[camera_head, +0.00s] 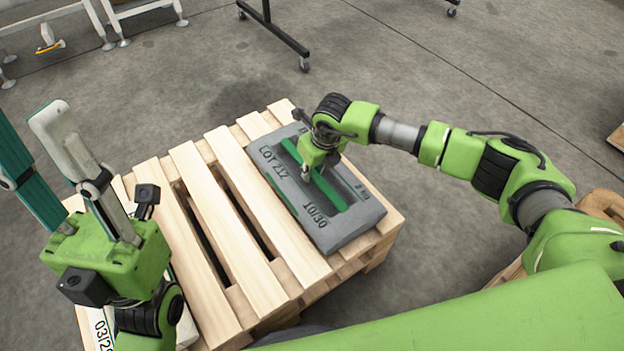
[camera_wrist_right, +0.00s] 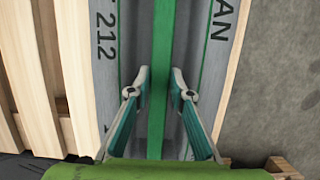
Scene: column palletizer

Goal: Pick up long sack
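A long grey sack (camera_head: 352,229) with a green stripe and black print reading LOT 212 and 10/30 lies flat on the right part of a wooden pallet. My right gripper (camera_head: 322,186) points down over its middle. In the right wrist view the sack (camera_wrist_right: 215,75) fills the centre, and the fingers of the right gripper (camera_wrist_right: 160,72) stand apart on either side of the green stripe. Whether the tips touch the sack is unclear. My left gripper (camera_head: 45,140) is raised at the left, fingers spread, with nothing between them.
The slatted pallet (camera_head: 235,190) is bare in its middle. A pale printed sack (camera_head: 100,322) shows partly behind my left arm at bottom left. A black wheeled stand (camera_head: 275,32) and white frame legs (camera_head: 105,22) are at the back. Grey floor lies open around the pallet.

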